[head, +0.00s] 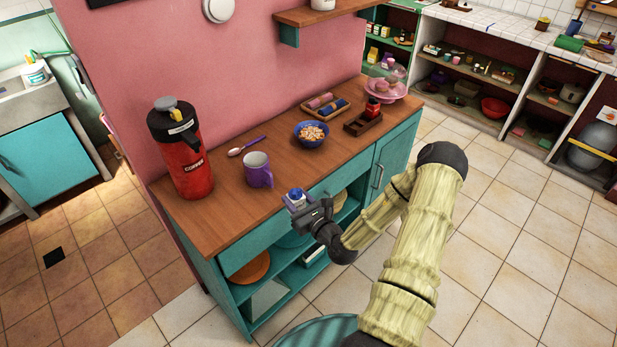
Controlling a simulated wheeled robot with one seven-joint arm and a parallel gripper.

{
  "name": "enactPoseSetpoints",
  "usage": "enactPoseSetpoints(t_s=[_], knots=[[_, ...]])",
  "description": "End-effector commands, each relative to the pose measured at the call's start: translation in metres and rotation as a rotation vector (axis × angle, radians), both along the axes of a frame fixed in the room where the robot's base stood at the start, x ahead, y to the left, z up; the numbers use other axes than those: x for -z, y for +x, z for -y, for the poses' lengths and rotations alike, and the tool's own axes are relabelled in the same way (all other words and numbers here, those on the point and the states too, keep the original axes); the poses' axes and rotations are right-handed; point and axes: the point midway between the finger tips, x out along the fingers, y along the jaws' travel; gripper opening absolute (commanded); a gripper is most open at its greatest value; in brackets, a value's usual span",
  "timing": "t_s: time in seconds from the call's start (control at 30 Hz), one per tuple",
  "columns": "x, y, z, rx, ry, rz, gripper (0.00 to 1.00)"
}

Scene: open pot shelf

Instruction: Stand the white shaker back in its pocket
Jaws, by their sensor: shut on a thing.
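My gripper (301,208) is shut on the white shaker (294,202), a small pale body with a blue top. The shaker looks roughly upright at the counter's front edge; I cannot tell its exact height above the wood. A small dark wooden holder (357,127) stands farther back and to the right on the counter. A red shaker (372,108) with a dark top stands in the holder's far part. The near part of the holder looks empty. My gripper is apart from the holder, to its left and nearer to me.
A blue bowl of food (311,141) stands between the shaker and the back tray (311,108). A purple mug (258,176), a spoon (248,146) and a red coffee flask (187,165) are to the left. A pink covered stand (384,89) is behind the holder. Bare wood (285,185) lies by the mug.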

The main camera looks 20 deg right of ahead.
Motion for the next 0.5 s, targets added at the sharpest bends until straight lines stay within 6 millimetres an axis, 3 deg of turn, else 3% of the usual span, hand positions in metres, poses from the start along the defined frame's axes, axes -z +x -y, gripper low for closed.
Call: enactPoseSetpoints(t_s=[0.1, 0.5], knots=[[0.03, -0.006, -0.02, 0.035, 0.009, -0.005, 0.13], [0.11, -0.041, -0.079, 0.151, 0.005, -0.003, 0.13]])
